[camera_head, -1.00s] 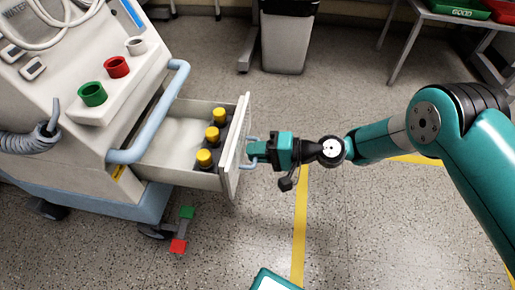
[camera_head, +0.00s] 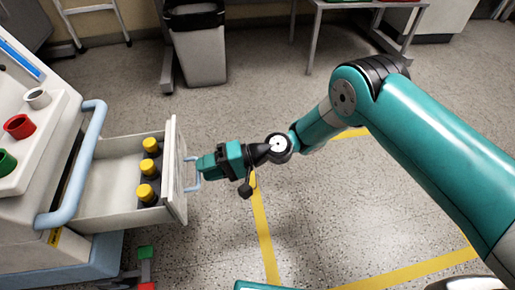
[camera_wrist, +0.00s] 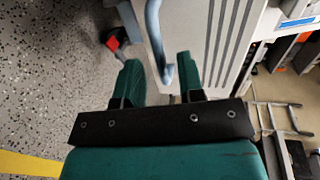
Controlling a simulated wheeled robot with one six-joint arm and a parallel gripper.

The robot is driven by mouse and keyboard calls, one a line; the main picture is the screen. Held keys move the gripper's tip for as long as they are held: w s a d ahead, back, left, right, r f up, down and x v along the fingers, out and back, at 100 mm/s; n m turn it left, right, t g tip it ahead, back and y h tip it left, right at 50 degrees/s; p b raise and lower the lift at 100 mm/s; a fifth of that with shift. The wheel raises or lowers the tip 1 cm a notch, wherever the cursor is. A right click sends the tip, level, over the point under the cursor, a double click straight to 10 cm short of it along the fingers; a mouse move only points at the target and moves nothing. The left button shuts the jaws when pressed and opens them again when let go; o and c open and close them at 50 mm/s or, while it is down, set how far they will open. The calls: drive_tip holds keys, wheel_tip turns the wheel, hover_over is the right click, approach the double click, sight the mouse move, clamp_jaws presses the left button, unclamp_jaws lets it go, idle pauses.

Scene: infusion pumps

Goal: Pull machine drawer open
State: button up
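The machine drawer (camera_head: 110,198) stands pulled out from the white machine (camera_head: 28,208), with its inside in view in the head view. Its front panel (camera_head: 173,165) carries a light blue handle (camera_head: 192,174). My gripper (camera_head: 203,166) is just to the right of the handle in the head view, with its fingertips close to it. In the wrist view my gripper (camera_wrist: 158,80) has its two green fingers spread apart. The handle (camera_wrist: 168,75) shows between them, nearer the right finger. The grooved drawer front (camera_wrist: 225,50) is beyond. Whether a finger touches the handle I cannot tell.
Several yellow-capped bottles (camera_head: 150,168) stand in the drawer. A blue rail (camera_head: 80,165) runs along the machine. A red and green pedal (camera_head: 146,268) is on the floor below. A bin (camera_head: 198,50) and a table (camera_head: 330,12) stand behind. Floor right of the drawer is clear.

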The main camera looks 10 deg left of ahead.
drive_tip(key=p+v, duration=0.4)
drive_tip(key=v, duration=1)
drive_tip(key=shift+d+p, duration=0.3)
drive_tip(key=shift+p, duration=0.1)
drive_tip(key=s+d+r+n+t+h+p, duration=0.1)
drive_tip(key=d+r+n+h+p, duration=0.15)
drive_tip(key=r, duration=0.95)
drive_tip(key=d+r+n+t+h+p, duration=0.1)
drive_tip(key=d+r+h, duration=0.2)
drive_tip(key=r, duration=0.9)
drive_tip(key=s+d+r+t+h+p, duration=0.3)
drive_tip(key=s+d+r+h+p, duration=0.15)
drive_tip(key=s+d+r, duration=1.1)
wheel_tip(320, 180, up, 35)
drive_tip(key=s+a+p, duration=0.1)
drive_tip(key=p, duration=3.5)
drive_tip(key=shift+a, duration=0.35)
